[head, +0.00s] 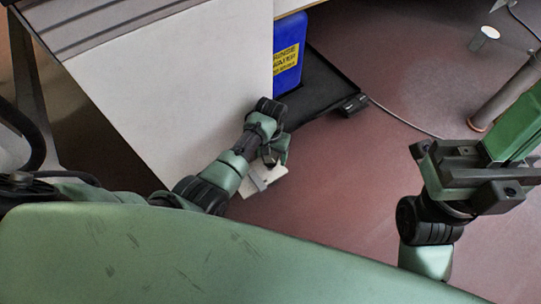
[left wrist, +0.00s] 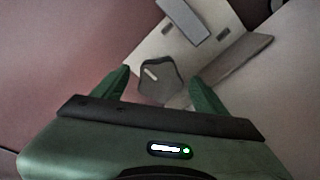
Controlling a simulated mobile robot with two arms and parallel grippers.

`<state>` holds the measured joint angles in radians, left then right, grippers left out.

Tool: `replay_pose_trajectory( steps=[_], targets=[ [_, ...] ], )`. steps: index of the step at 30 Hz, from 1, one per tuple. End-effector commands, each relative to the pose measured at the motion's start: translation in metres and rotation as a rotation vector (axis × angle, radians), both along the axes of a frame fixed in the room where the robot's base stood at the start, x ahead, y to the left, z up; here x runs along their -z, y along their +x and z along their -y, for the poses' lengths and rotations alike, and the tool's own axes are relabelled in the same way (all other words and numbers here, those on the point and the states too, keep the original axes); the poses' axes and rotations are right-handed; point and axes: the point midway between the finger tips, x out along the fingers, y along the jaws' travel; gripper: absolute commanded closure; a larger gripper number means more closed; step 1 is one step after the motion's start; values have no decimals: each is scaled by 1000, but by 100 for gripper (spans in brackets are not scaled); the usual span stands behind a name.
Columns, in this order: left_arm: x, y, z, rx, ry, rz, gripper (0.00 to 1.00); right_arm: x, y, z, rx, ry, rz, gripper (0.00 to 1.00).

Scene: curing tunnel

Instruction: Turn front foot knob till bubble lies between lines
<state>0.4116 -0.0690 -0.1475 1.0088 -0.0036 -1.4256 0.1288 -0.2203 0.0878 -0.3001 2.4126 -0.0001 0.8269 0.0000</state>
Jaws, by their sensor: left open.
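In the left wrist view, a dark rounded knob (left wrist: 158,84) with a pale pointer mark sits at the near edge of a pale foot plate (left wrist: 190,42). My left gripper (left wrist: 160,76) is open, with one green finger on each side of the knob; I cannot tell whether they touch it. In the head view my left gripper (head: 272,158) reaches down to the foot plate (head: 258,184) at the cabinet's base and hides the knob. I cannot make out a bubble or lines. My right arm is at the right; its finger gap is not clear.
A white cabinet (head: 180,75) rises behind the left arm. A blue rinse water container (head: 289,55) stands in a black tray (head: 318,85) beside it. A cable (head: 405,120) crosses the reddish floor. A post (head: 505,92) stands at the right. The floor between my arms is clear.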

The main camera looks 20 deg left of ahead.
Motion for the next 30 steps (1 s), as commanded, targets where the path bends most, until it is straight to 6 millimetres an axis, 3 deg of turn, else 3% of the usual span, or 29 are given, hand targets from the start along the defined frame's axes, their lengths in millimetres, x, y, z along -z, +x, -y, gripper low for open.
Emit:
replay_pose_trajectory(
  steps=[3,10,20,28,30],
  targets=[
    [-1,0,0,0,0,0,27,0,0,0,0,0,0,100],
    [0,0,0,0,0,0,90,0,0,0,0,0,0,100],
    [-2,0,-1,46,1,-1,90,-6,-2,1,-1,3,0,100],
    [-5,0,-1,217,1,-2,90,7,-5,2,-3,6,-84,100],
    [-5,0,-1,281,1,-2,90,-1,-5,2,-4,6,-76,100]
  ],
)
